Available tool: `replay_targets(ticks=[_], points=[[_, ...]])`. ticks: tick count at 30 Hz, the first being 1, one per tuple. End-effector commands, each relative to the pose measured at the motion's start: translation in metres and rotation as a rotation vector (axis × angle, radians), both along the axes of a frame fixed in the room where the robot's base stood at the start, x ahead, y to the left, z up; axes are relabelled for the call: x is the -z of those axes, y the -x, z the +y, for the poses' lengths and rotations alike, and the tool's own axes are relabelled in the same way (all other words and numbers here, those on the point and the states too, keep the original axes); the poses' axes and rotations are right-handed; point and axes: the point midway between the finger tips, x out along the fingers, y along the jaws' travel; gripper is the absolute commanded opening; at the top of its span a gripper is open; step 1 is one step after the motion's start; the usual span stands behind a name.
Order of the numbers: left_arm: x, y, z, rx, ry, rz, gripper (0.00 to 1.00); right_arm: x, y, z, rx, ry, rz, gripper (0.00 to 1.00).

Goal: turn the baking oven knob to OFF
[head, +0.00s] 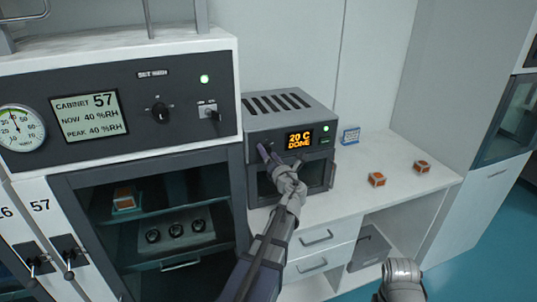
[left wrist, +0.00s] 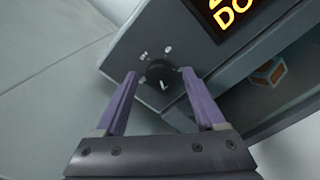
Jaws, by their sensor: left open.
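The baking oven (head: 268,122) is a grey box with a slotted top on the white counter. Its orange display (head: 299,139) reads 20 C DONE, and a green light is lit beside it. The black oven knob (left wrist: 160,76) shows in the left wrist view, with a white mark on its lower part and small unreadable labels around it. My left gripper (head: 269,152) is open at the oven front and hides the knob in the head view. Its purple fingers stand on either side of the knob; I cannot tell whether they reach around it. My right gripper is out of view.
A humidity cabinet (head: 190,70) with a dial gauge, display and glass door stands left of the oven.

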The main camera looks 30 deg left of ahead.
Motion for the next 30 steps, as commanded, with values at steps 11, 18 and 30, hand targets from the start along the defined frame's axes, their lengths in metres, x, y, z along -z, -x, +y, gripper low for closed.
replay_targets(ticks=[11, 18, 30], points=[[0.0, -0.0003, 0.0008, 0.0, 0.0, 0.0, 0.59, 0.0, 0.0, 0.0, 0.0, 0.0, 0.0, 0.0], [0.0, -0.0002, 0.0007, 0.0, 0.0, 0.0, 0.32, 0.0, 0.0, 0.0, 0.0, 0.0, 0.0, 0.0], [0.0001, -0.0003, 0.0007, 0.0, 0.001, -0.001, 0.0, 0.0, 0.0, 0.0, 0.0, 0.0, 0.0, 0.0]])
